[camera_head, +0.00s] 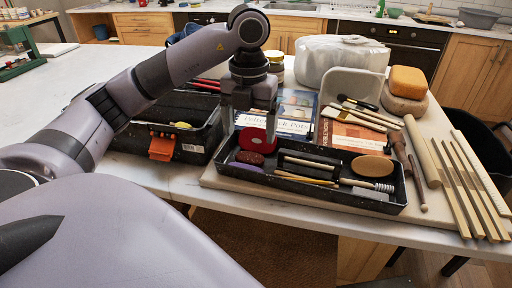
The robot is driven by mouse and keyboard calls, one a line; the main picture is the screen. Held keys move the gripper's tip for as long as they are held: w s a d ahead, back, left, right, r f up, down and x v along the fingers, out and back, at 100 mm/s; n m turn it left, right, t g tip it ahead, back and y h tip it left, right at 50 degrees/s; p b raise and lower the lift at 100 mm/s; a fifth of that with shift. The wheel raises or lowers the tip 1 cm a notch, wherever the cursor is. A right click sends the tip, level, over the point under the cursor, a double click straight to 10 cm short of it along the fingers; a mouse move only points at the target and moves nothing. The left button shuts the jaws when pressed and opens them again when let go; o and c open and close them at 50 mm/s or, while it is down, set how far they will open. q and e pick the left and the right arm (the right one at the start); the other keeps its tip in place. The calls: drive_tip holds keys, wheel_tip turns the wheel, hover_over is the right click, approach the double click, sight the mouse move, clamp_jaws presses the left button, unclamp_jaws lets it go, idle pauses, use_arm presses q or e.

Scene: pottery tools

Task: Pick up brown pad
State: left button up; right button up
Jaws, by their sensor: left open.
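A black tray (312,189) sits near the front of the table. At its left end lie a red round pad (262,136), a dark reddish-brown oval pad (249,158) and a purple pad (244,168), close together. A tan-brown oval pad (373,166) lies at the right end. I cannot tell which of the brown ones is meant. My left gripper (249,128) points down over the tray's left end, open, with its fingers around or just above the red pad; contact is unclear. My right gripper is not in view.
A black toolbox (176,141) with an orange latch stands left of the tray. Wooden strips (466,188) lie at right.

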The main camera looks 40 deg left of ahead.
sight(250, 156)
use_arm(q)
drive_tip(key=shift+s+f, duration=0.15)
drive_tip(key=shift+f, duration=0.6)
drive_tip(key=shift+f+b, duration=0.3)
drive_tip(key=shift+f, duration=2.2)
drive_tip(key=c, duration=0.7)
